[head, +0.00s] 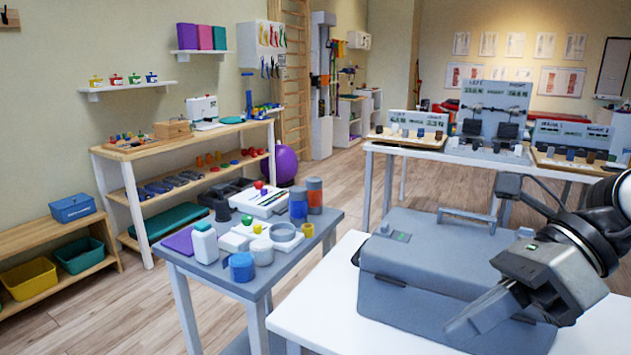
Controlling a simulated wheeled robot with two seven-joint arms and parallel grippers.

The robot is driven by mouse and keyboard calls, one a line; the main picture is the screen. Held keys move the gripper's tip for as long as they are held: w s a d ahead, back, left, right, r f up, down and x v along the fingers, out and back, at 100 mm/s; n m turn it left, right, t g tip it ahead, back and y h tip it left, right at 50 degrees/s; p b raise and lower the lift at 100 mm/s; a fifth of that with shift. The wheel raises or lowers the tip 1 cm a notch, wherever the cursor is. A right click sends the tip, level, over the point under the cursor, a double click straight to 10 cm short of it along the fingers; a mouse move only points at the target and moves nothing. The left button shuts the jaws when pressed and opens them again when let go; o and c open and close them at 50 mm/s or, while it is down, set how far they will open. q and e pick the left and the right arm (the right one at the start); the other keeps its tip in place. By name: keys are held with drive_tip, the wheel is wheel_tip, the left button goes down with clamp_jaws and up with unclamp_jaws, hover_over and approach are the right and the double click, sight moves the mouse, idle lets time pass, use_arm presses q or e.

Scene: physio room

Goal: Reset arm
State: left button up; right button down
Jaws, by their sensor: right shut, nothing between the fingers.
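My right arm comes in from the right edge. My right gripper (474,324) is shut and empty, its fingers pointing down and left. In the picture it overlaps the front right part of a closed grey case (405,295); I cannot tell whether it touches the case. The gripper and arm hide part of the case's right side. My left gripper is not in view.
The case stands on a white table (325,300), bare at its left. A grey table (210,272) to the left holds bottles, rolls and small containers. Behind, another white table (372,148) carries display panels (494,110). Wooden shelves (135,150) line the left wall.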

drive_tip(key=w+a+r+m+t+y, duration=0.1)
drive_tip(key=w+a+m+t+y, duration=0.25)
drive_tip(key=a+m+y, duration=0.6)
drive_tip(key=w+d+f+m+t+h, duration=0.2)
drive_tip(key=f+m+t+h, duration=0.15)
drive_tip(key=m+t, duration=0.5)
drive_tip(key=w+d+f+m+t+h, duration=0.2)
drive_tip(key=d+f+m+t, duration=0.3)
drive_tip(key=m, duration=0.6)
drive_tip(key=s+f+m+g+h, duration=0.3)
drive_tip(key=s+f+m+h, duration=0.2)
drive_tip(key=f+m, duration=0.3)
drive_tip(key=s+a+f+m+g+h+p, duration=0.1)
drive_tip(key=s+f+m+g+h, duration=0.2)
drive_tip(key=f, duration=1.3)
drive_tip(key=s+m+h, duration=0.3)
drive_tip(key=m, duration=0.2)
drive_tip(key=shift+a+f+m, duration=0.25)
drive_tip(key=shift+f+m, duration=0.05)
drive_tip(key=shift+f, duration=0.05)
